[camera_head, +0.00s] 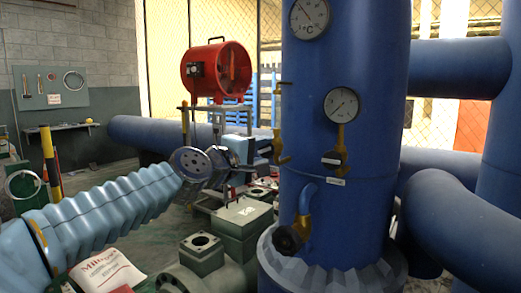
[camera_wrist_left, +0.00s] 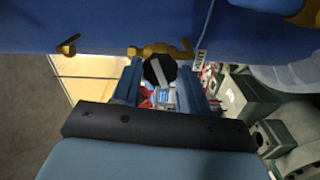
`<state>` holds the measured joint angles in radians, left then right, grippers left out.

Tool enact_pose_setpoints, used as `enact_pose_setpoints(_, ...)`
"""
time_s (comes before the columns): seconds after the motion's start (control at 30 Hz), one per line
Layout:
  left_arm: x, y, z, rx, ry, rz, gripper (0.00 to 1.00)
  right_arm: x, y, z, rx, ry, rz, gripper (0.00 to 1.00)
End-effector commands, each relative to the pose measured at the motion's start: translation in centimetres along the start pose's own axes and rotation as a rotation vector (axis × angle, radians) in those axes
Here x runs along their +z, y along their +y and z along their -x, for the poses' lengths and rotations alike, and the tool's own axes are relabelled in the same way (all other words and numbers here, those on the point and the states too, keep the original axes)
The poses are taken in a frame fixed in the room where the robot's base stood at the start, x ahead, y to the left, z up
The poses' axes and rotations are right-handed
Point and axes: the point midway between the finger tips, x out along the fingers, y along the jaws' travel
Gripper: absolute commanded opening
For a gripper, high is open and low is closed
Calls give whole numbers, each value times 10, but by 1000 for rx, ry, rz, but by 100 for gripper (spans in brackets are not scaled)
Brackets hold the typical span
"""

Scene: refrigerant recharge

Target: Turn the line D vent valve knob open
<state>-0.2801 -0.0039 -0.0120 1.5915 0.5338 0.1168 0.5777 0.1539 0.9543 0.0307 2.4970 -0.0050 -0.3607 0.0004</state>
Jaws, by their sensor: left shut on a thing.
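The blue vertical tank (camera_head: 340,90) carries small brass valves. My left arm comes in from the left, and its gripper (camera_head: 250,160) reaches a brass valve (camera_head: 277,148) on the tank's left side. In the left wrist view, a round black knob (camera_wrist_left: 159,71) on a brass valve body (camera_wrist_left: 160,49) sits between the two blue fingers of my left gripper (camera_wrist_left: 160,80), which is shut on it. A small tag (camera_wrist_left: 198,59) hangs beside the valve; its lettering is too small to read. My right gripper is not in view.
Another valve with a dark knob (camera_head: 289,239) is low on the tank. A gauge (camera_head: 341,104) with a brass valve below it is to the right. A red fan (camera_head: 217,70) stands behind. Green machinery (camera_head: 240,217) lies below my gripper.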

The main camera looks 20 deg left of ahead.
Motion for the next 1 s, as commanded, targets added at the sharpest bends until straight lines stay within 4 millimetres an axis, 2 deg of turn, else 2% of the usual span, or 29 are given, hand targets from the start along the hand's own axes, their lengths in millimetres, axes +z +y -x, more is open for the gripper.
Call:
enact_pose_setpoints(0.17,0,-1,0,-1,-1,10,7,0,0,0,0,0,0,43)
enact_pose_setpoints(0.3,0,-1,0,-2,-2,242,7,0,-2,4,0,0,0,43)
enact_pose_setpoints(0.43,1,-1,0,-2,-2,373,7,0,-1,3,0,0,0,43)
enact_pose_setpoints(0.77,1,-2,0,-2,-1,424,7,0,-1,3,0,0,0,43)
enact_pose_setpoints(1.0,1,-2,0,-3,-2,742,7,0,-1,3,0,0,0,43)
